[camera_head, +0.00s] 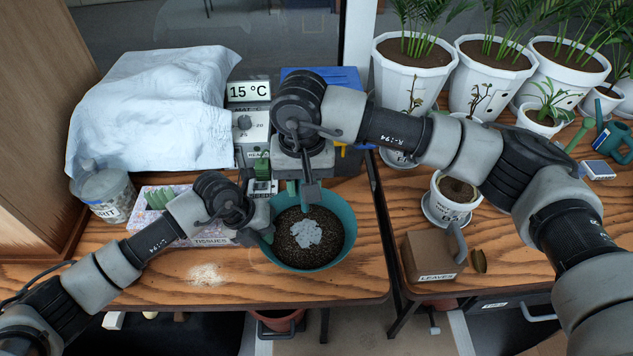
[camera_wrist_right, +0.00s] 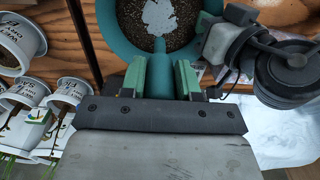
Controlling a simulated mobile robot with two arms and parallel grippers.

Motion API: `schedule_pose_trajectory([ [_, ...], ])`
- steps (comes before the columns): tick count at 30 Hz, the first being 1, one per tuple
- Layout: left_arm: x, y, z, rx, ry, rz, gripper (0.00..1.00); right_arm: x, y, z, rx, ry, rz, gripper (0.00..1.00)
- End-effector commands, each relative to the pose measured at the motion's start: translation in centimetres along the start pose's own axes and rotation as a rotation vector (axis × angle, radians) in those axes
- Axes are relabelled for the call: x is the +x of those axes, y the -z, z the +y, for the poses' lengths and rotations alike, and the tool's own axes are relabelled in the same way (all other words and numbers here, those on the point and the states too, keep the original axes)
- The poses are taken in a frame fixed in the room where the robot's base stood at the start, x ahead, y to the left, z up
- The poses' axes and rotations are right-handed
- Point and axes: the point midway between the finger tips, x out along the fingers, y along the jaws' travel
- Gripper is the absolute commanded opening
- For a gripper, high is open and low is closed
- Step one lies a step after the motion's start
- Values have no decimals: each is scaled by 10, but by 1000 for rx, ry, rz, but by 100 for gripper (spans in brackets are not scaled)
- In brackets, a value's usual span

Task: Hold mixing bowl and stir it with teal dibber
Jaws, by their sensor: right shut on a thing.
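The teal mixing bowl (camera_head: 345,249) stands near the front edge of the left table and holds dark soil with a pale grey-white patch on top. It also shows at the top of the right wrist view (camera_wrist_right: 112,28). My right gripper (camera_head: 298,194) is above the bowl's back rim. In the wrist view it is shut on the teal dibber (camera_wrist_right: 160,72), whose tip points to the soil; I cannot tell whether it touches. My left gripper (camera_head: 264,233) is at the bowl's left rim. Its fingers are partly hidden, and whether they grip the rim is unclear.
A tissue box (camera_head: 205,238), a lidded jar (camera_head: 108,195) and a white cloth-covered heap (camera_head: 150,110) are left of the bowl. A seed box and a 15 °C display (camera_head: 249,91) stand behind. The leaves box (camera_head: 432,258) and potted palms (camera_head: 411,65) are right.

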Motion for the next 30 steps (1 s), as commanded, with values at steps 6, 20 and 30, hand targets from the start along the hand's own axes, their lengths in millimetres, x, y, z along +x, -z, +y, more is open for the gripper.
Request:
schedule_pose_trajectory([
  [6, 1, 0, 1, -1, -1, 1, 0, 22, 0, 0, 0, 1, -2, 4],
  [20, 0, 0, 0, -1, -1, 1, 0, 68, 0, 1, 0, 0, -2, 4],
  [30, 0, 0, 0, -1, -1, 1, 0, 99, 0, 0, -1, 1, -1, 4],
])
